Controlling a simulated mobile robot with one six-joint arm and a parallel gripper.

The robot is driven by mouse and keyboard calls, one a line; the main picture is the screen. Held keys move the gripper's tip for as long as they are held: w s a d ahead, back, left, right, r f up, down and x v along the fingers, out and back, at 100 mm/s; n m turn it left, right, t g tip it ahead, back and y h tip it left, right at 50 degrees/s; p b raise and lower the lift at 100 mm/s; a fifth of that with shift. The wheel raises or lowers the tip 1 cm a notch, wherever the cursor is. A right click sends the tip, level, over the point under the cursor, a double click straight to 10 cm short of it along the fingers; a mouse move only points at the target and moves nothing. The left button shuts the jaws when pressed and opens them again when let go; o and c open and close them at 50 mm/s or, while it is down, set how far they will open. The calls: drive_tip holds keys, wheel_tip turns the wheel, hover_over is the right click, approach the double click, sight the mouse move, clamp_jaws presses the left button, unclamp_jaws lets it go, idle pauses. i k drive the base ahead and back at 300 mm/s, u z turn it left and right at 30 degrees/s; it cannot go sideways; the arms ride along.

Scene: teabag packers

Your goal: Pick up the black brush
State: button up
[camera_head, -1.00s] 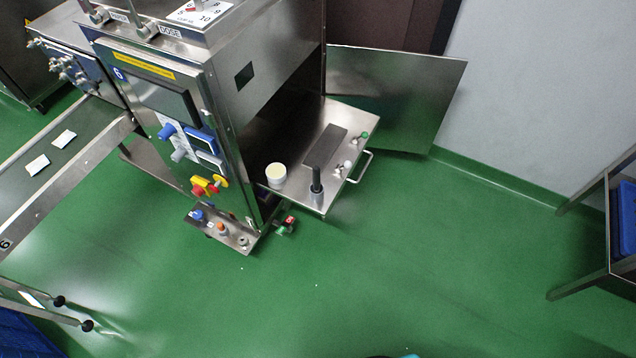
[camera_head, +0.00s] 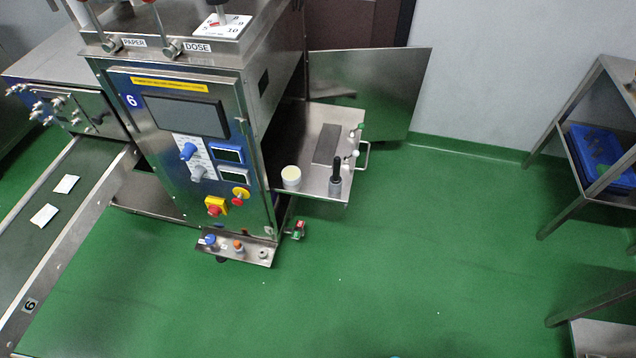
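A black upright handle (camera_head: 337,168), which looks like the black brush, stands in a small metal holder (camera_head: 335,188). It is near the front right corner of the steel side shelf (camera_head: 300,150) of machine 6. Its lower end is hidden in the holder, so I cannot see bristles. My gripper is not in view.
A white tub (camera_head: 291,177) and a dark flat plate (camera_head: 327,143) share the shelf, with small knobs (camera_head: 354,145) along its right edge. A steel door (camera_head: 370,90) stands behind. Green floor (camera_head: 400,260) is clear in front. A rack with a blue crate (camera_head: 600,155) is right.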

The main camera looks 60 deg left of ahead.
sight(337, 164)
drive_tip(key=k, duration=1.2)
drive_tip(key=u, duration=2.3)
drive_tip(key=i, duration=0.5)
drive_tip(key=z, duration=0.1)
